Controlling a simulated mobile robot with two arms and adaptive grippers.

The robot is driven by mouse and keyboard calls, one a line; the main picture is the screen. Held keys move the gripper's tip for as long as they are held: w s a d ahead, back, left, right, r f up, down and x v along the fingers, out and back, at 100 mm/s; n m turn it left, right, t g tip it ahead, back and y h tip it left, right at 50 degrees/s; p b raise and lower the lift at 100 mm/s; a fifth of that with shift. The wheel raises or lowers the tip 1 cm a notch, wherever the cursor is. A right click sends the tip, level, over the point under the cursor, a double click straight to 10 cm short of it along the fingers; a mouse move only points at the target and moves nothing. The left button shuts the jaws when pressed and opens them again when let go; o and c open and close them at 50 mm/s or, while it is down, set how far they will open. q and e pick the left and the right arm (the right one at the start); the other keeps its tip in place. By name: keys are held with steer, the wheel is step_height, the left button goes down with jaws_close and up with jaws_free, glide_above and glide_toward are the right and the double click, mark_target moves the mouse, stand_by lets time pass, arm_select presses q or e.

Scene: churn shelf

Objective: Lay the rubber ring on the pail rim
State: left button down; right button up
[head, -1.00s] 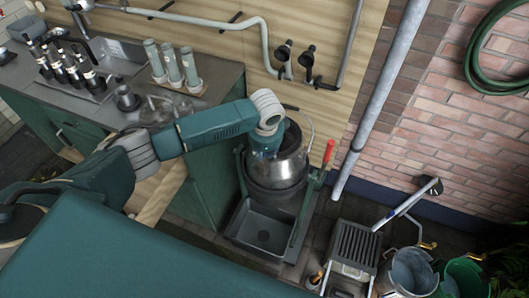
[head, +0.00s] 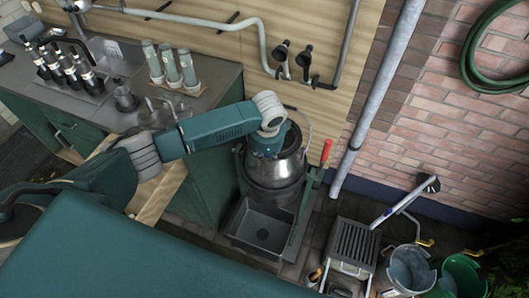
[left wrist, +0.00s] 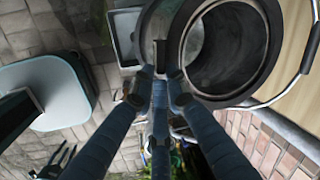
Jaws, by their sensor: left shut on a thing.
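The metal pail (head: 276,172) stands upright below the wood-panelled wall, its wire handle raised. My left gripper (left wrist: 160,75) is over the pail's mouth; the wrist and arm hide its fingertips in the head view. In the left wrist view the fingers are shut together at the near edge of a thick dark ring, which looks like the rubber ring (left wrist: 275,60). The pail's dark inside shows through it. Whether the ring touches the rim cannot be told. My right gripper is not in view.
A grey basin (head: 262,229) sits in front of the pail, and a red-handled lever (head: 326,152) stands close on its right. A green cabinet is on the left. A slatted crate (head: 352,245) and several buckets stand at the right.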

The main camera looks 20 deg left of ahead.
arm_select(q)
steer(key=shift+d+p, duration=0.15)
steer(key=shift+p, duration=0.2)
stand_by(0.6)
steer(key=c, duration=1.5)
jaws_free()
steer(key=v, duration=1.2)
